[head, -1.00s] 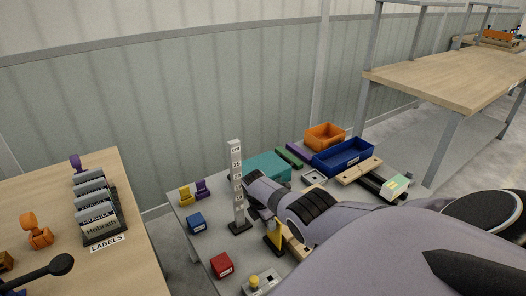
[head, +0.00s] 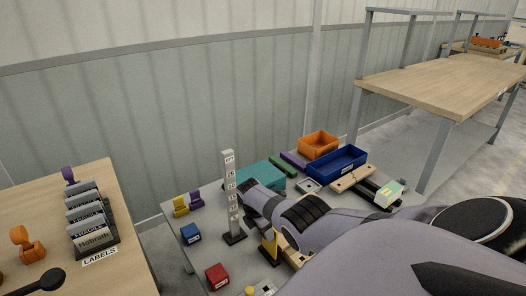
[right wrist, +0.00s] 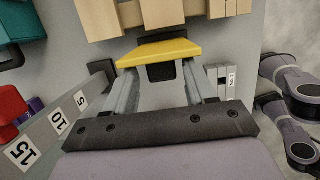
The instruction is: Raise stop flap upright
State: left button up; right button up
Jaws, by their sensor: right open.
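The stop flap appears to be the yellow plate (head: 269,249) beside the measuring post. In the right wrist view the yellow flap (right wrist: 160,52) lies across in front of my fingertips, with a dark block beneath its middle. Its exact tilt is hard to tell. My right gripper (right wrist: 160,88) is open, its two grey fingers spread apart and pointing at the flap, with nothing visibly clamped. Whether the fingers touch the flap is unclear. In the head view my right forearm hides much of this area. My left gripper is not in view.
A numbered measuring post (head: 231,195) stands close to my right gripper. A teal box (head: 262,177), blue bin (head: 337,161) and orange bin (head: 318,145) sit behind. Wooden blocks (right wrist: 160,14) lie beyond the flap. Red (head: 217,276) and blue (head: 191,234) cubes sit left.

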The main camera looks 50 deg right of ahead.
jog(key=shift+s+d+f, duration=0.1)
jog(key=shift+s+d, duration=0.2)
jog(key=p+v, duration=0.5)
jog(key=v, duration=0.2)
jog(key=shift+w+a, duration=0.25)
